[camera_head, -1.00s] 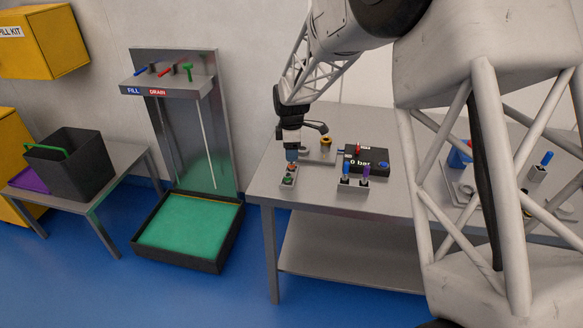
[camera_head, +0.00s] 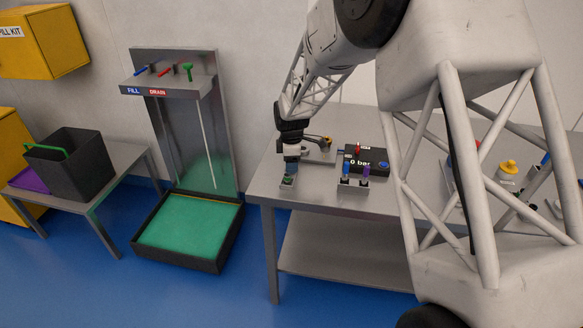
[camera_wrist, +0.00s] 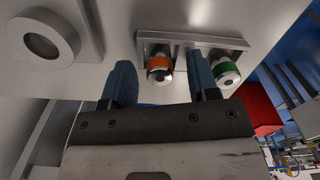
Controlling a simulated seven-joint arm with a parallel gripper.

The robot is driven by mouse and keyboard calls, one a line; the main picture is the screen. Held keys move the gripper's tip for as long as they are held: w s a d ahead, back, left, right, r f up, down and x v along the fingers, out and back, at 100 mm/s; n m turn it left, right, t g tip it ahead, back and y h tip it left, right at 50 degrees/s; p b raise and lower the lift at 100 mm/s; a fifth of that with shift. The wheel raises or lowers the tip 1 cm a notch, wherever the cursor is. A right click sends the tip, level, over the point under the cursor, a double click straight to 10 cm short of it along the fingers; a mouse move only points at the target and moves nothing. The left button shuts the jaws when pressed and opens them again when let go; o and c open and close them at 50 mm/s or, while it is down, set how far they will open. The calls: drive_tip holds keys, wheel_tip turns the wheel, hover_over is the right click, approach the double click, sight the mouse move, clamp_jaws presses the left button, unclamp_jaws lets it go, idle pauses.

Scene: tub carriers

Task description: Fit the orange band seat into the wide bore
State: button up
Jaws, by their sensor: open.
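The orange band seat (camera_wrist: 159,67) is a small metal cylinder with an orange ring, in a grey holder (camera_wrist: 190,38) in the wrist view. A green-banded seat (camera_wrist: 226,71) sits to its right in the same holder. My gripper (camera_wrist: 161,76) is open, its blue fingers on either side of the orange band seat, the right one between the two seats. Finger contact cannot be told. A round collar with a dark bore (camera_wrist: 42,44) shows at upper left; whether it is the wide bore cannot be told. In the head view my gripper (camera_head: 290,170) hides the orange seat over the holder (camera_head: 286,186).
A black "0 bar" box (camera_head: 366,160) and a small stand with blue and purple pegs (camera_head: 354,185) stand right of my gripper on the grey table (camera_head: 325,200). A plate with a brass-coloured fitting lies behind.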

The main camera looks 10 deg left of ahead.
idle(0.4)
clamp_jaws()
drive_tip(key=shift+r, duration=0.15)
drive_tip(key=shift+r, duration=1.5)
drive_tip(key=s+d+r, duration=0.1)
drive_tip(key=s+d, duration=0.2)
drive_tip(key=s, duration=0.4)
drive_tip(key=s+d, duration=0.3)
drive_tip(key=s, duration=0.4)
drive_tip(key=shift+s+d+r, duration=0.25)
drive_tip(key=shift+d+r, duration=0.1)
